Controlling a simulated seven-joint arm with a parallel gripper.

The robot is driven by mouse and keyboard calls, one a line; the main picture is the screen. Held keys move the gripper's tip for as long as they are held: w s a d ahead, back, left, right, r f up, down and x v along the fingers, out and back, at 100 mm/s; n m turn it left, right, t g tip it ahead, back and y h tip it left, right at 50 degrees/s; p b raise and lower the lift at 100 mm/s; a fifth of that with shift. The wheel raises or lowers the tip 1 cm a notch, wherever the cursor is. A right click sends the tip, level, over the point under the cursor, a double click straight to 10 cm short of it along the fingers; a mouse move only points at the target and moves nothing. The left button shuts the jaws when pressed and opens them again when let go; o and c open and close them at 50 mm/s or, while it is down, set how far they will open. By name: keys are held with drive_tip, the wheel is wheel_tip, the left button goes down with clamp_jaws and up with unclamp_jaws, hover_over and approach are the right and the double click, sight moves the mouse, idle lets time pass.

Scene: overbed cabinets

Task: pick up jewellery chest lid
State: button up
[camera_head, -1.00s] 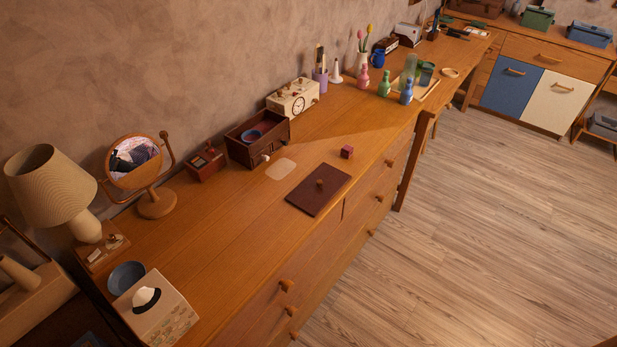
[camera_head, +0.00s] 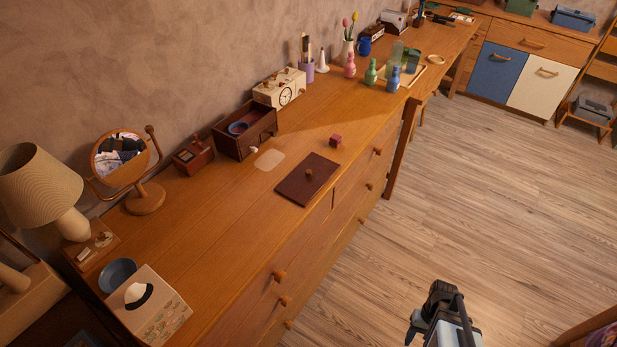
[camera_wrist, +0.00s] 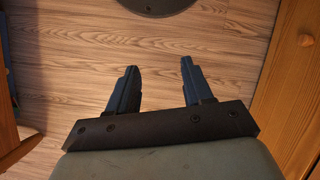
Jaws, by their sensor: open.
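The jewellery chest lid, a flat dark red-brown panel with a small round knob (camera_head: 296,186), lies on the dresser top near its front edge in the head view. The open dark wooden chest (camera_head: 247,137) stands behind it by the wall, with a blue round dish inside. My gripper (camera_head: 412,335) shows at the bottom of the head view, over the floor and well in front of the dresser. In the wrist view its two fingers (camera_wrist: 158,78) are apart with only floor between them. The lid is not in the wrist view.
A small red cube (camera_head: 336,140) and a pale flat patch (camera_head: 269,160) are near the lid. Bottles (camera_head: 371,72) stand further back. The dresser top left of the lid is clear.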

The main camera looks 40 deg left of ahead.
drive_tip(key=w+a+r+n+t, duration=0.2)
drive_tip(key=w+a+r+n, duration=0.2)
drive_tip(key=w+a+r, duration=0.75)
drive_tip(key=n+t+y, duration=0.2)
drive_tip(key=n+t, duration=0.1)
drive_tip(key=n, duration=0.5)
approach(309, 171)
drive_tip(key=f, duration=0.2)
drive_tip(key=shift+s+f, duration=0.25)
drive_tip(key=shift+f, duration=0.15)
drive_tip(key=shift+w+a+f, duration=0.1)
drive_tip(key=shift+a+f, duration=0.05)
drive_tip(key=shift+f, duration=0.8)
drive_tip(key=shift+w+a+f, duration=0.1)
drive_tip(key=shift+a+f, duration=0.1)
drive_tip(key=shift+f, duration=0.75)
drive_tip(key=shift+w+a+f, duration=0.1)
drive_tip(key=shift+a+f, duration=0.05)
drive_tip(key=shift+f, duration=0.75)
drive_tip(key=shift+c, duration=0.2)
clamp_jaws()
